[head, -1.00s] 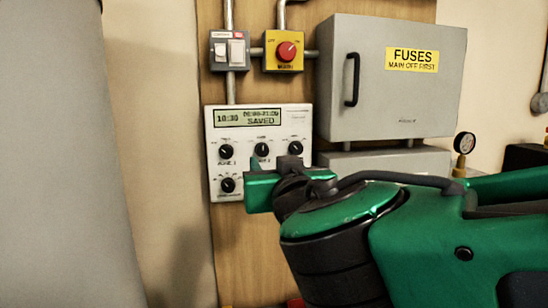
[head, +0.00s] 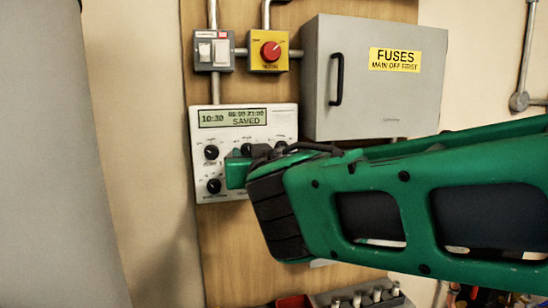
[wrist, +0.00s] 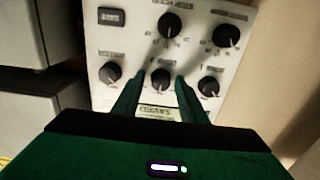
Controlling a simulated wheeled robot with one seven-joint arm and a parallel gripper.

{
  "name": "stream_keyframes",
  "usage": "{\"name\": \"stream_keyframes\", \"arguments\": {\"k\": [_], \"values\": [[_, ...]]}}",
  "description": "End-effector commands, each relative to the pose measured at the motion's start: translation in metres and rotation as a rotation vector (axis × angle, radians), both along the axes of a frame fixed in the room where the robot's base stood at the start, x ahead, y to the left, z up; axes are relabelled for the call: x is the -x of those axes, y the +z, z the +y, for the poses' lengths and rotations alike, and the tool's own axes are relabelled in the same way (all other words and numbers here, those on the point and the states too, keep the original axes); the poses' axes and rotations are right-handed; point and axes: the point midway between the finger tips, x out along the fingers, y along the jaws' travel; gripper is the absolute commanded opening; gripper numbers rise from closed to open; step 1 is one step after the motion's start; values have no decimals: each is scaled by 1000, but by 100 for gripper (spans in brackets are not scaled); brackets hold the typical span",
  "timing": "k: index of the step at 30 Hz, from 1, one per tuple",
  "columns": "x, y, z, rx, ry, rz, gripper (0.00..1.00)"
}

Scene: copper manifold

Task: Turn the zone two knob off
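The white heating controller (head: 240,108) hangs on the wooden board, its display reading 10:30 and "SAVED". It has a row of three black knobs under the display and more knobs below. In the wrist view the panel (wrist: 138,48) appears upside down, and the middle knob (wrist: 160,79), zone two by its place in the row, sits between my two fingertips. My gripper (wrist: 159,76) is open around it, with a small gap seeming to show on each side. In the head view my gripper (head: 240,166) covers much of the middle knob and the lower right of the panel.
A grey fuse box (head: 350,110) stands right of the controller, close above my arm. A yellow box with a red rotary switch (head: 270,50) and a grey switch box (head: 213,50) are above.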

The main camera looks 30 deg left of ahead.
Motion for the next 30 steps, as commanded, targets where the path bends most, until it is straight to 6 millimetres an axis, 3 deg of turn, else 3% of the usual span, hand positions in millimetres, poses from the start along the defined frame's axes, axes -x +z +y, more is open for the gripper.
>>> {"name": "stream_keyframes", "arguments": {"k": [1, 4, 17, 30], "values": [[0, 0, 0, 0, 0, 0, 25], [0, 0, 0, 0, -1, 0, 3], [-3, 1, -3, 54, -7, -47, 3], [-5, 2, -4, 316, -9, -267, 3]]}}
